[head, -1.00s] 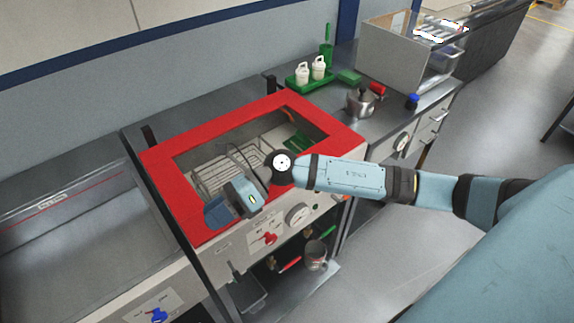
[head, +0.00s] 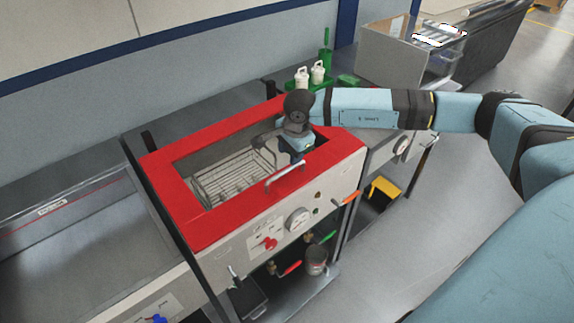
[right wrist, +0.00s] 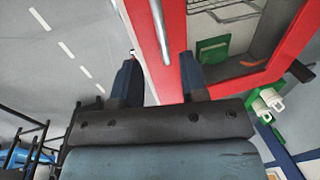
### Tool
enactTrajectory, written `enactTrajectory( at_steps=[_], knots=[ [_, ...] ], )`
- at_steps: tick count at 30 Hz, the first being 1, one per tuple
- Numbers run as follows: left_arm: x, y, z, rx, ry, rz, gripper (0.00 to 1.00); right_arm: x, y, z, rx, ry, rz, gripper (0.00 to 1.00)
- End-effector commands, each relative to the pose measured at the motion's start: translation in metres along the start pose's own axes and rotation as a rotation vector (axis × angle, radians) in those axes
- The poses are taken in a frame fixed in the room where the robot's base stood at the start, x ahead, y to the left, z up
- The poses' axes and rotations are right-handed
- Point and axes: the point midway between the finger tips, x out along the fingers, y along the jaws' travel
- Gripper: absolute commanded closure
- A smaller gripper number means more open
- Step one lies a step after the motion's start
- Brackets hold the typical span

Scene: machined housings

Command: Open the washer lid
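The washer lid (head: 205,225) is a red frame around a clear window and lies shut on the washer. Its silver bar handle (head: 285,177) sits at the front edge. My right gripper (head: 292,160) is over the lid just behind the handle, its fingertips partly hidden in the head view. In the right wrist view my right gripper (right wrist: 161,75) is open and empty. The handle bar (right wrist: 158,35) shows there ahead, between the lines of the fingers; I cannot tell any contact. The red lid (right wrist: 200,30) fills the middle right there. My left gripper is not in view.
A wire basket (head: 225,180) shows through the window. The front panel has a gauge (head: 298,220) and a red valve (head: 265,243). White bottles (head: 317,72) stand behind on the counter. A sink (head: 70,240) lies left, and open floor (head: 470,210) right.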

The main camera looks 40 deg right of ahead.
Motion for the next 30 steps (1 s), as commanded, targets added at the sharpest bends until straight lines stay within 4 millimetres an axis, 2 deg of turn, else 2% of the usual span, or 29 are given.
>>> enactTrajectory(
  at_steps=[6,10,15,23,24,29,30],
  knots=[
    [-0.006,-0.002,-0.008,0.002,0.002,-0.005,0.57,0.043,0.0,0.001,0.0,-0.001,0.002,0.6],
    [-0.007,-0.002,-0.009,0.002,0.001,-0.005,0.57,0.061,0.0,0.001,0.001,-0.002,0.001,0.6],
    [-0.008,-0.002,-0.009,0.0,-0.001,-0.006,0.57,0.072,0.0,0.001,0.001,-0.001,0.0,0.6],
    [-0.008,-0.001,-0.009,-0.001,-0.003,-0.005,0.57,0.074,0.0,0.001,0.001,-0.002,-0.001,0.6],
    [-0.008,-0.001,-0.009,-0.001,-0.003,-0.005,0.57,0.074,0.0,0.001,0.001,-0.002,-0.001,0.62],
    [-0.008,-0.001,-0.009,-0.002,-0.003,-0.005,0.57,0.074,0.0,0.001,0.001,-0.002,0.0,0.99],
    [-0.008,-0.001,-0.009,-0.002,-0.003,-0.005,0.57,0.074,0.0,0.001,0.001,-0.002,0.0,1.0]
  ],
)
